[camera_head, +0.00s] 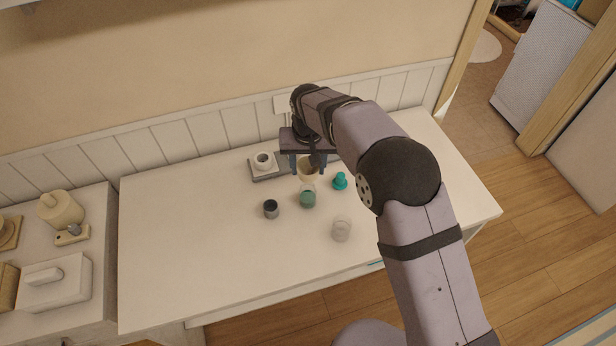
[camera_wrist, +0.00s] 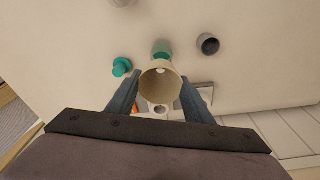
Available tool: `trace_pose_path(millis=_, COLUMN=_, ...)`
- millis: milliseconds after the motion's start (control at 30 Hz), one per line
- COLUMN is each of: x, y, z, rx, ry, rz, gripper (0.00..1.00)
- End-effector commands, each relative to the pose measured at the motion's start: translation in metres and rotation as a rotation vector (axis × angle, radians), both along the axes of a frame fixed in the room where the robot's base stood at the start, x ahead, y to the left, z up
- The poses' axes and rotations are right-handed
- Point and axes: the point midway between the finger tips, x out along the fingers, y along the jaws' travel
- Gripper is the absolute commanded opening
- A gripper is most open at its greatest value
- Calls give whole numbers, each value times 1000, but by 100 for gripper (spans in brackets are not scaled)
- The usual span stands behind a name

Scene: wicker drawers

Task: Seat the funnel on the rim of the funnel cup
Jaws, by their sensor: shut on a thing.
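My gripper (camera_head: 306,166) is shut on a cream funnel (camera_head: 309,175), which it holds above the table. In the wrist view the funnel (camera_wrist: 160,82) sits between the two fingers, its wide mouth facing the camera and a small hole inside. A clear cup with green in its lower part (camera_head: 307,198) stands just in front of the funnel in the head view; it also shows beyond the funnel in the wrist view (camera_wrist: 161,47). The frames do not label which vessel is the funnel cup. The funnel's lower end is hidden, and I see no contact with a rim.
A dark grey cup (camera_head: 271,209), a clear glass (camera_head: 341,231) and a teal knobbed piece (camera_head: 340,181) stand nearby. A white pot (camera_head: 263,160) is on a grey base (camera_head: 266,174) behind left. The table's left part (camera_head: 180,240) is clear; a wall runs behind.

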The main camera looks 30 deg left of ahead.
Motion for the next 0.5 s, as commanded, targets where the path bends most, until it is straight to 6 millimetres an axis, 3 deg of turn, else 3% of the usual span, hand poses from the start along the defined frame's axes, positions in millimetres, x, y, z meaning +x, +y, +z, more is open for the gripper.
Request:
trace_pose_path(millis=233, x=1, y=1, z=35, rx=2, ry=-1, rz=0, gripper=25)
trace_pose_path(millis=500, x=-1, y=2, z=47, rx=0, ry=1, rz=7, gripper=25)
